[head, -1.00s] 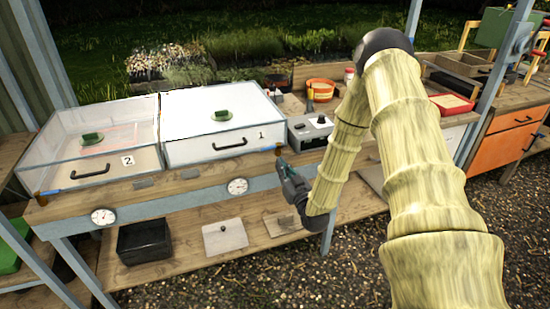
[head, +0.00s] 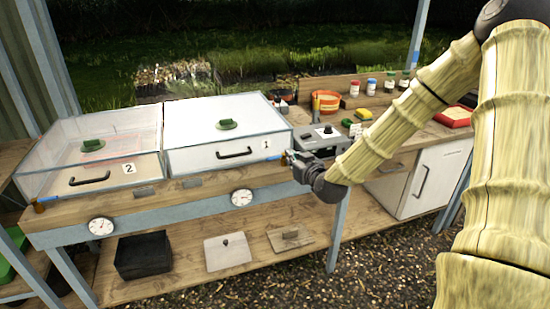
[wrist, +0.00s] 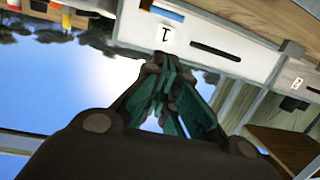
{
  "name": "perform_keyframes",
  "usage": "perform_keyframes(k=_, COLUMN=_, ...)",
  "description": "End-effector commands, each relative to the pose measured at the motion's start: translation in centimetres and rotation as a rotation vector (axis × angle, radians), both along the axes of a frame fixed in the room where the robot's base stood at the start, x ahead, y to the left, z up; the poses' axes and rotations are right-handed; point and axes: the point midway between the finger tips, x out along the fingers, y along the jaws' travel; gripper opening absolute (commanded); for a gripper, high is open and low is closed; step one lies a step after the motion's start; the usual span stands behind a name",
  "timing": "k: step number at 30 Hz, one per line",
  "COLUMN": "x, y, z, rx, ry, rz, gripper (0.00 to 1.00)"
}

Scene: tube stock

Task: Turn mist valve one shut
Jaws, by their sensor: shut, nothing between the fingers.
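Case 1 (head: 215,158) is a white-fronted propagator box with a black handle and a "1" label. A small orange fitting (head: 274,157), which looks like mist valve one, sits at its front right lower corner, mostly hidden by my gripper. In the wrist view, the gripper (wrist: 165,62) points at the front of case 1 (wrist: 205,42), which appears upside down.
Case 2 (head: 145,140) stands to the left, with a similar orange and blue fitting (head: 40,206) at its front left corner. Round dials (head: 241,197) sit on the bench's front rail. The lower shelf holds a black tub (head: 143,256).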

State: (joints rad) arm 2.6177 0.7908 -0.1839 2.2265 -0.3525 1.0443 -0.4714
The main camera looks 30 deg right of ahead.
Motion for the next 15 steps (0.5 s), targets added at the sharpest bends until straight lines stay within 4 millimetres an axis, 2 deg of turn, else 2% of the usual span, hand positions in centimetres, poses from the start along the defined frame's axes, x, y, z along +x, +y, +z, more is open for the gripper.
perform_keyframes(k=8, x=0.5, y=0.3, z=0.0, rx=0.006, ry=0.015, rz=0.009, gripper=0.00)
perform_keyframes(k=15, x=3.0, y=-0.2, z=-0.5, rx=0.007, ry=0.014, rz=0.007, gripper=0.00)
